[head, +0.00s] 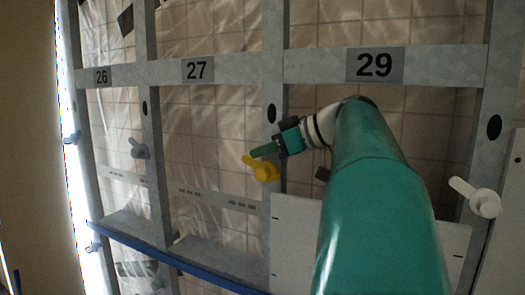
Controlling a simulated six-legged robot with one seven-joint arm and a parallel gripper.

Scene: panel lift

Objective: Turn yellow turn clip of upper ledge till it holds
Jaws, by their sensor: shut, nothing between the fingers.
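A white turn clip (484,200) is on the right upright, and a grey one (138,149) is on the left upright. A blue bar (170,258) runs along the lower left.

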